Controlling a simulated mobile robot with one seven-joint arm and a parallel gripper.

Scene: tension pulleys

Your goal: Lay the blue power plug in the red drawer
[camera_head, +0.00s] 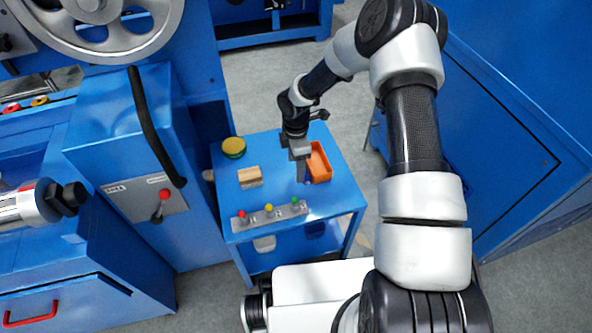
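My gripper (301,178) points down over the small blue table, just left of an open orange-red tray-like box (322,172). Its fingers are small and seen from behind, so I cannot tell whether they are open or shut. A tiny blue spot (308,183) shows by the fingertips; it may be the blue power plug, but it is too small to be sure. The orange-red box may be the red drawer; my gripper hides part of its left side. A red handle (31,314) shows on a blue cabinet front at the lower left.
The blue table (285,195) also holds a green and yellow round item (233,147), a wooden block (249,177) and a grey strip with coloured knobs (269,214). Blue machines stand left, and a blue cabinet (500,150) stands right. Grey floor shows behind the table.

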